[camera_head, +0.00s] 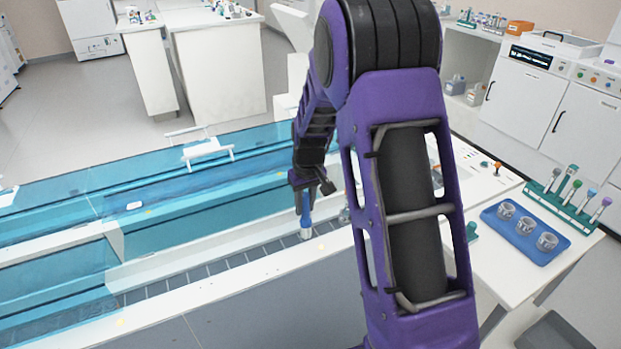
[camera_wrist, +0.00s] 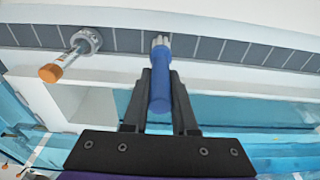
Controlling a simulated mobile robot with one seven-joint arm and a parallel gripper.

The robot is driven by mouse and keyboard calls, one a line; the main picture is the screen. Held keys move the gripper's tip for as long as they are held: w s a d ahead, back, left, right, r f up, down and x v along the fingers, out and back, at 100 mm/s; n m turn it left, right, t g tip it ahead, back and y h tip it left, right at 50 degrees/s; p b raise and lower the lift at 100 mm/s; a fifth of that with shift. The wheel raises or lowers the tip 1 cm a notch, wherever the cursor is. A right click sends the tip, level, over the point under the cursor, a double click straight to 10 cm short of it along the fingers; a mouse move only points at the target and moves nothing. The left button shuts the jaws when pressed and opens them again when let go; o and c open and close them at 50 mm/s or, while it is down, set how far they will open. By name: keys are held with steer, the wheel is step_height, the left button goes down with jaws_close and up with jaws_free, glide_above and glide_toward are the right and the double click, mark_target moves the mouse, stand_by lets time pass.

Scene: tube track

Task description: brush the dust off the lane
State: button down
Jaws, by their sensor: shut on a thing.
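My gripper (camera_head: 305,182) is shut on a brush (camera_head: 306,214) with a blue handle and pale bristles. In the wrist view, my gripper (camera_wrist: 161,82) has a black finger on each side of the brush handle (camera_wrist: 160,100). The bristles point down at the lane (camera_head: 235,263), a strip of dark grey tiles between white rails. In the wrist view the bristle end reaches the lane's edge (camera_wrist: 215,50); I cannot tell whether it touches. I cannot make out dust on the tiles.
An orange-capped tube in a metallic holder (camera_wrist: 88,40) stands on the lane, left of the brush in the wrist view. Blue transparent panels (camera_head: 50,210) line the track. A blue tray (camera_head: 500,228) with metallic holders and a green tube rack (camera_head: 560,208) stand at right.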

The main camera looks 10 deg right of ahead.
steer(key=shift+a+r, duration=0.2)
steer(key=shift+r, duration=0.85)
steer(key=shift+r+p, duration=2)
steer(key=shift+r, duration=0.6)
